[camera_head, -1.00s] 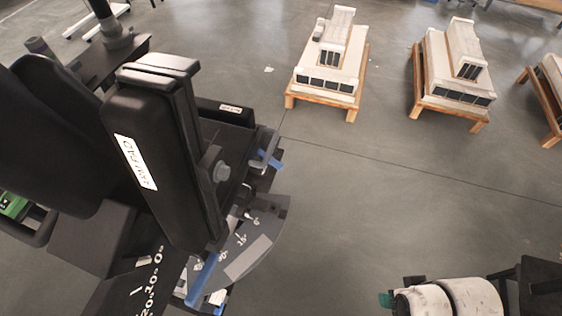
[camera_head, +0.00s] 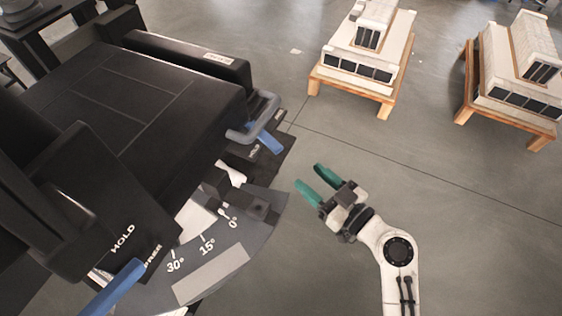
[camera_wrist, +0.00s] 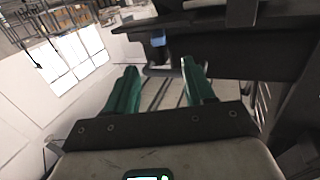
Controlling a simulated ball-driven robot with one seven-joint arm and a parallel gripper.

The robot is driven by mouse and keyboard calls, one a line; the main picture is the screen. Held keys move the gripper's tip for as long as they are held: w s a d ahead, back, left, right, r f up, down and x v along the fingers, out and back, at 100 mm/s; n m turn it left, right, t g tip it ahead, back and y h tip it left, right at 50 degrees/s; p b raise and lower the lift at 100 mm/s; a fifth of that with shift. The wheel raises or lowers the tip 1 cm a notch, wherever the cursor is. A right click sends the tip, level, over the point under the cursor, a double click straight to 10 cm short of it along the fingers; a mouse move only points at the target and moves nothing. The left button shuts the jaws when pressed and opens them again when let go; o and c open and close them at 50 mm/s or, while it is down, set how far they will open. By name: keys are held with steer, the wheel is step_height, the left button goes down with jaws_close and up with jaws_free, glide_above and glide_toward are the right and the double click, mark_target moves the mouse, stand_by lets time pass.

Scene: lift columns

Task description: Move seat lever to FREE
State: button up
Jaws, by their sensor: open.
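The black seat block (camera_head: 130,95) fills the upper left of the head view. A blue lever (camera_head: 268,141) sticks out at its right edge, beside a grey loop handle (camera_head: 252,118), with a small unreadable label nearby. I cannot tell which is the seat lever. My gripper (camera_head: 309,176) is open and empty, to the right of the angle scale and apart from both levers. In the wrist view its teal fingers (camera_wrist: 160,68) are spread, with a blue piece (camera_wrist: 158,39) beyond them.
A grey angle plate (camera_head: 215,245) marked 0°, 15° and 30° lies between the lower lever and my gripper. White models on wooden stands (camera_head: 350,87) are at the back right. The floor (camera_head: 480,220) right of my arm is clear.

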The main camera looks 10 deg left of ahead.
mark_target(280, 150)
steer(key=x, duration=1.1)
steer(key=shift+w+r+p, duration=0.15)
steer(key=shift+w+p, duration=0.05)
steer(key=shift+p, duration=0.1)
steer(key=shift+c, duration=0.2)
jaws_close()
